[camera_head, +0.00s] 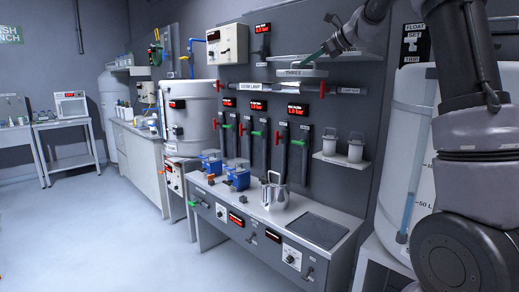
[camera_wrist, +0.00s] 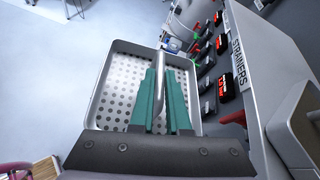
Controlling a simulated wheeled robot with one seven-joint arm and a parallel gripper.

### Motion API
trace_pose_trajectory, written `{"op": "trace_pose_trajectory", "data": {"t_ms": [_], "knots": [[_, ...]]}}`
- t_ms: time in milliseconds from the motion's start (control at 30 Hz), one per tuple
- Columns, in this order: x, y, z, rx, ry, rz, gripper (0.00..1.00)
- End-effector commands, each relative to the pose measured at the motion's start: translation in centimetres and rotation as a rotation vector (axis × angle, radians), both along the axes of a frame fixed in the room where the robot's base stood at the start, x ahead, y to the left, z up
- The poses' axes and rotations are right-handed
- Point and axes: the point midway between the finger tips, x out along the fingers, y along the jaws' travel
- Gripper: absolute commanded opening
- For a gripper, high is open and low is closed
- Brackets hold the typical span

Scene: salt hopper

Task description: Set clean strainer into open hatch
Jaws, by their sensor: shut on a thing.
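My gripper (camera_wrist: 160,78) is shut on the handle of the strainer, its teal fingers on either side of the bar. The strainer (camera_wrist: 118,62) is a shallow, square metal tray with a perforated floor, and its mesh looks bare. In the head view my gripper (camera_head: 322,51) is at the upper right, beside the wall shelf. The strainer is small there and hard to separate from the shelf. A dark rectangular area (camera_head: 316,230) is set into the bench top at its right end. I cannot tell whether it is the open hatch.
A shelf edge labelled STRAINERS (camera_wrist: 240,62) runs close to the right of the strainer. Two lidded pots (camera_head: 355,150) stand on a small shelf below. A metal jug (camera_head: 276,195) and blue containers (camera_head: 211,163) stand on the bench. A large white tank (camera_head: 408,130) is at the right.

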Motion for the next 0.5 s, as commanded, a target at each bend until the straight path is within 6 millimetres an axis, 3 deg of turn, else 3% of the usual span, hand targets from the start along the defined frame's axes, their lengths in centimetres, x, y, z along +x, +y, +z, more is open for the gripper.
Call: {"op": "trace_pose_trajectory", "data": {"t_ms": [33, 200, 500], "knots": [[0.0, -0.1, -3.3, 0.002, 0.013, -0.017, 0.00], [-0.7, -2.2, -13.1, -0.001, 0.013, -0.143, 0.00], [-4.8, -7.0, -25.5, -0.003, 0.013, -0.376, 0.00]]}}
